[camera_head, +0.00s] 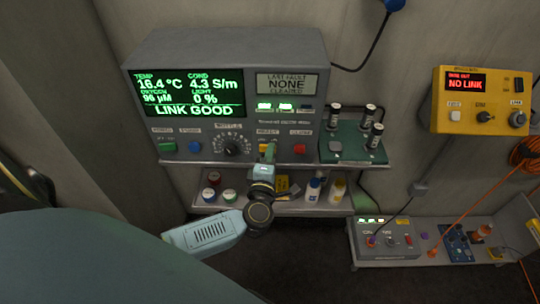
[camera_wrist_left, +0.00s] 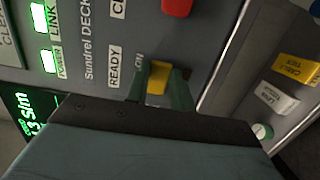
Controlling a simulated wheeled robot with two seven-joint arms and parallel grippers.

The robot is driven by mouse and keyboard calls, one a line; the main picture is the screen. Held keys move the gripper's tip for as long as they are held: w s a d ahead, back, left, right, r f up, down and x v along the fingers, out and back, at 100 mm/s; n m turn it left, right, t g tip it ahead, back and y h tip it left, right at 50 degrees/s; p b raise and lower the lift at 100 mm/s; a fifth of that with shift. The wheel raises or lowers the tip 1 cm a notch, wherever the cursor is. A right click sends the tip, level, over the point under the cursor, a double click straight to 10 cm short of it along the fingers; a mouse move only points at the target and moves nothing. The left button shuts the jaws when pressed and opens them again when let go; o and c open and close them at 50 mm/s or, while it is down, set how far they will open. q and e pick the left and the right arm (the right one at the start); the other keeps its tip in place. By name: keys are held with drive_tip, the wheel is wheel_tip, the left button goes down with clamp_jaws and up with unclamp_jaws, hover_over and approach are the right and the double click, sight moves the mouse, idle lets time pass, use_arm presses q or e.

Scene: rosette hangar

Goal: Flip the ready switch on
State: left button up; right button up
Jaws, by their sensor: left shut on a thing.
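The ready switch (camera_wrist_left: 158,78) is a small yellow piece on the grey deck unit's front, beside the READY and ON labels. In the head view the ready switch (camera_head: 263,147) shows as a bit of yellow, partly covered by my gripper. My left gripper (camera_head: 268,155) is at the panel, its green fingers on either side of the switch and shut on it. The fingers also show in the left wrist view (camera_wrist_left: 161,86). They hide part of the switch, and I cannot tell its exact position. My right gripper is not in view.
The deck unit (camera_head: 290,45) shows LINK GOOD. A red button (camera_head: 299,149) is right of the switch, and a dial (camera_head: 231,145) is to its left. A green rack with capped cylinders (camera_head: 345,152) stands at right. Bottles stand on the shelf below. A yellow box (camera_head: 467,125) reads NO LINK.

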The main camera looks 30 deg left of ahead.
use_arm(q)
drive_tip(key=shift+w+d+n+g+y+p, duration=0.15)
drive_tip(key=shift+n+g+y, duration=0.25)
drive_tip(key=shift+n+y, duration=0.25)
drive_tip(key=shift+w+d+n+g+y+p, duration=0.15)
drive_tip(key=shift+n+g+y, duration=0.3)
drive_tip(key=shift+y, duration=0.4)
drive_tip(key=shift+s+a, duration=0.1)
drive_tip(key=o, duration=1)
drive_tip(key=b+v, duration=0.1)
drive_tip(key=v, duration=1.2)
drive_tip(key=shift+s, duration=0.2)
